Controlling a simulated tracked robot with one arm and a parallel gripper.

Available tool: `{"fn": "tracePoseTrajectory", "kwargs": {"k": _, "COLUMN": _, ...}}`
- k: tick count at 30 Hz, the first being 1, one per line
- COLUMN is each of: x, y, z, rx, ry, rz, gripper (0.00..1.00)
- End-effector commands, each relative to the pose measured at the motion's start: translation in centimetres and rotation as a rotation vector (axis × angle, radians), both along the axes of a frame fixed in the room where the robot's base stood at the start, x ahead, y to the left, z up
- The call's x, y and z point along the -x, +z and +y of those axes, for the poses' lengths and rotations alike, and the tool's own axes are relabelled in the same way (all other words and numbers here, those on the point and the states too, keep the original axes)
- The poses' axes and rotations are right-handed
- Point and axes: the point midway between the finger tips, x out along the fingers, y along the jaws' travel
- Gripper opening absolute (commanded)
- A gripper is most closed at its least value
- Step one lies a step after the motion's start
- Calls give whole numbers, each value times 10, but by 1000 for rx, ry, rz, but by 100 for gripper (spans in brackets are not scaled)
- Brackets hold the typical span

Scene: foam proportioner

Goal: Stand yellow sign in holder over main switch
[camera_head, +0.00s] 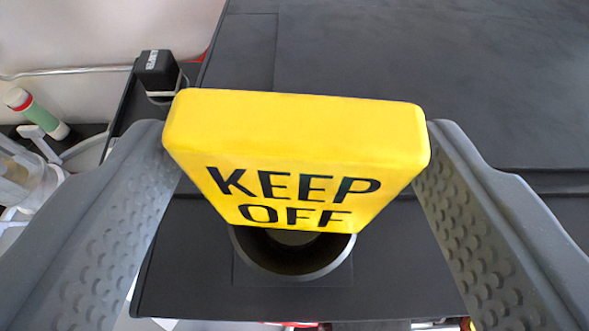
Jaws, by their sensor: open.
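The yellow sign (300,140) with black "KEEP OFF" lettering is in the middle of the view, its broad top edge towards me. It looks upright, with its lower end narrowing away from me towards a round dark holder (290,273). The near rim and part of the inside of this holder show below the lettering. I cannot tell how the sign's foot meets it. My gripper (296,135) is open, with one finger on each side of the sign. The fingertips are close to its left and right edges; contact is unclear. No main switch can be made out.
A black block with white lettering (157,68) stands in a ring at the left edge of the dark surface (420,60). A green and white cylinder (40,114) and pale hoses lie further left. The dark surface beyond the sign is clear.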

Motion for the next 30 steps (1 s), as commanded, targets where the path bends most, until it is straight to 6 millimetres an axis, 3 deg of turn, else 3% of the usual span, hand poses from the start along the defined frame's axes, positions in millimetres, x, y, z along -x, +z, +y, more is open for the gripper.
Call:
{"fn": "tracePoseTrajectory", "kwargs": {"k": 12, "x": 52, "y": 27, "z": 0, "rx": 1, "ry": 1, "rz": -7, "gripper": 65}}
{"fn": "tracePoseTrajectory", "kwargs": {"k": 23, "x": 78, "y": 40, "z": 0, "rx": 0, "ry": -1, "rz": -4, "gripper": 65}}
{"fn": "tracePoseTrajectory", "kwargs": {"k": 26, "x": 85, "y": 67, "z": -2, "rx": 0, "ry": -6, "rz": -30, "gripper": 65}}
{"fn": "tracePoseTrajectory", "kwargs": {"k": 29, "x": 104, "y": 118, "z": -5, "rx": 0, "ry": -16, "rz": -73, "gripper": 65}}
{"fn": "tracePoseTrajectory", "kwargs": {"k": 30, "x": 115, "y": 145, "z": -6, "rx": -2, "ry": -19, "rz": -100, "gripper": 65}}
